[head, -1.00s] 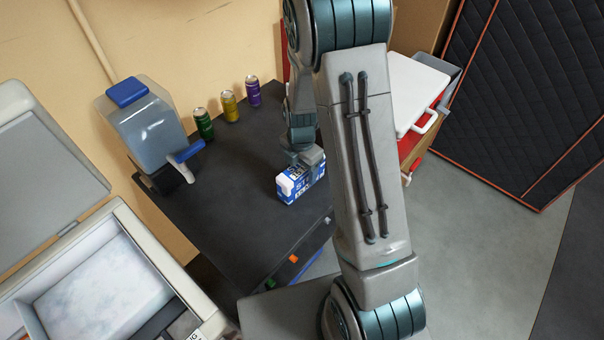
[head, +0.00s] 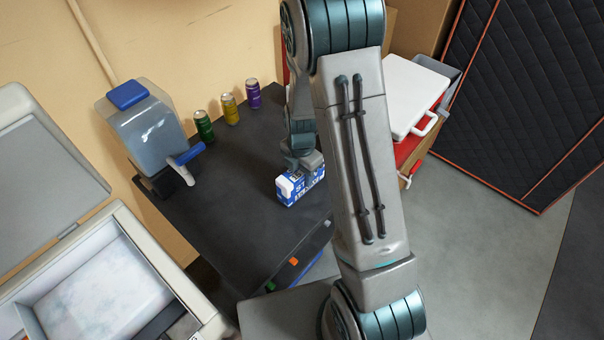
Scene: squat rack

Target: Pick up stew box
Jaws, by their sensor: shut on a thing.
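The stew box (head: 292,190) is a small blue and white carton with white lettering, at the right side of the black tabletop (head: 225,230) in the head view. My gripper (head: 308,164) comes down onto it from above and is shut on it. The fingertips are small here and partly hidden by the box and my arm. I cannot tell whether the box touches the tabletop or is just above it. My arm hides the area right of the box.
Green (head: 204,126), yellow (head: 230,109) and purple (head: 253,94) cans stand along the wall. A clear dispenser with a blue lid (head: 146,120) stands at the table's left corner. An open cooler (head: 150,240) is at lower left. A white case (head: 412,95) is right of my arm.

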